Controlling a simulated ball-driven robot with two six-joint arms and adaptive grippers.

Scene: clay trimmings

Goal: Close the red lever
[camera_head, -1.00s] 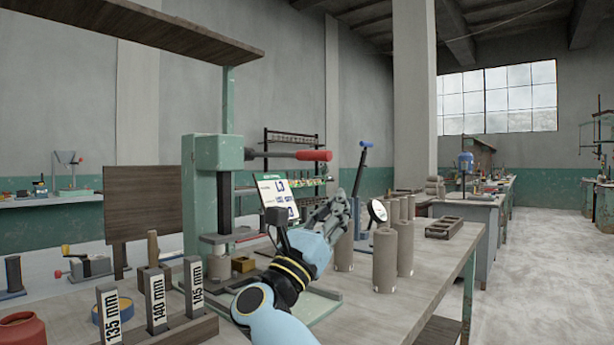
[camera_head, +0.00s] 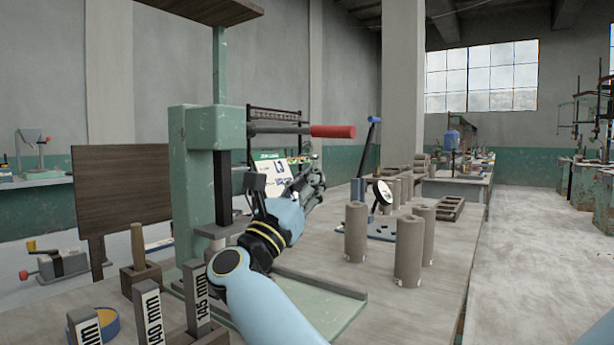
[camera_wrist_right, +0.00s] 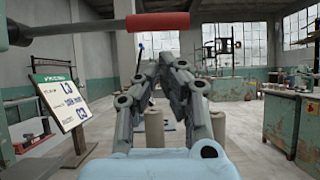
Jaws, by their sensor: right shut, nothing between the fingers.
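The red lever (camera_head: 332,131) is a red grip on a dark rod, sticking out roughly level to the right from the top of a green press (camera_head: 191,150). In the right wrist view the red grip (camera_wrist_right: 157,22) crosses the top of the picture, above my fingers. My right gripper (camera_head: 317,168) is below the grip in the head view, apart from it in the picture. Its fingers are shut and empty, and they also show in the right wrist view (camera_wrist_right: 168,60). My left gripper is in neither current view.
An instruction sign (camera_head: 272,175) stands behind my right gripper. Several clay cylinders (camera_head: 409,250) and a dial gauge (camera_head: 383,191) stand to the right on the table (camera_head: 435,285). Labelled gauge blocks (camera_head: 151,315) are at the front left. A blue-tipped lever (camera_head: 372,130) rises behind.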

